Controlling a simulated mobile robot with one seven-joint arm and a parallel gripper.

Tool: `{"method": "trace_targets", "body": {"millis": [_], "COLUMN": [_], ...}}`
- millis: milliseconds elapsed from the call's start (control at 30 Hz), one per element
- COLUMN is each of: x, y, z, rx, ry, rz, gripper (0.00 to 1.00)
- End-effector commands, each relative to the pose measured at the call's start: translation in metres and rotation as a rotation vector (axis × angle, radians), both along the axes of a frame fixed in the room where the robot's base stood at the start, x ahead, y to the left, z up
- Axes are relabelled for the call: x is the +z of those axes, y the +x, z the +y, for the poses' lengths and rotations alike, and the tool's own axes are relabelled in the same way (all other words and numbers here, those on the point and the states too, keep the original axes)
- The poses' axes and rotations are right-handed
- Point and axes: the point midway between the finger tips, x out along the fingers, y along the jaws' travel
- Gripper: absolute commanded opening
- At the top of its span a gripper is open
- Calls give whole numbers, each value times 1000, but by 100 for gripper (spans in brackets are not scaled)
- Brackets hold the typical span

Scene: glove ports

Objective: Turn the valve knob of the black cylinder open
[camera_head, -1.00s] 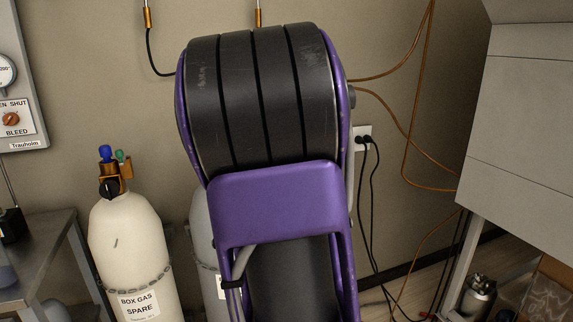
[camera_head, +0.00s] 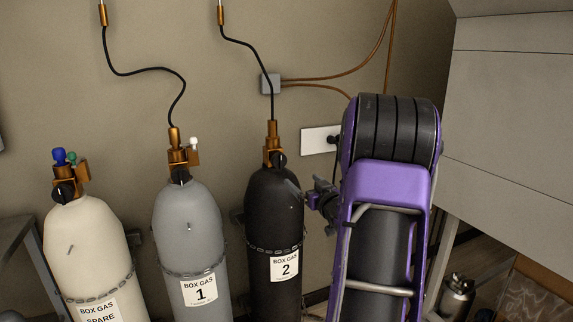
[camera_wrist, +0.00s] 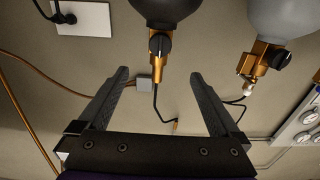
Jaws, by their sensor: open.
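The black cylinder (camera_head: 273,218), labelled BOX GAS 2, stands upright against the wall with a chain around it. Its black valve knob (camera_head: 278,160) sits on the brass valve at its top. In the wrist view, turned about, the knob (camera_wrist: 160,44) shows a pale line and lies beyond and between my fingers, apart from them. My gripper (camera_wrist: 158,82) is open and empty. In the head view my gripper (camera_head: 312,199) is just right of the black cylinder's shoulder, below the knob; its fingers are hard to make out there.
A grey cylinder (camera_head: 190,235), BOX GAS 1, and a cream spare cylinder (camera_head: 84,250) stand to the left. A black hose (camera_head: 262,62) rises from the black cylinder's valve. A wall outlet (camera_head: 318,140) is behind my arm. A large grey cabinet (camera_head: 510,110) bounds the right.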

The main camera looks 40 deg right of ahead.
Motion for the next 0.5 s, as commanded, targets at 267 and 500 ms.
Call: {"method": "trace_targets", "body": {"millis": [267, 500], "x": [0, 0], "y": [51, 101], "z": [-11, -23], "rx": [2, 1], "ry": [-1, 0], "rz": [-2, -2], "gripper": [99, 99]}}
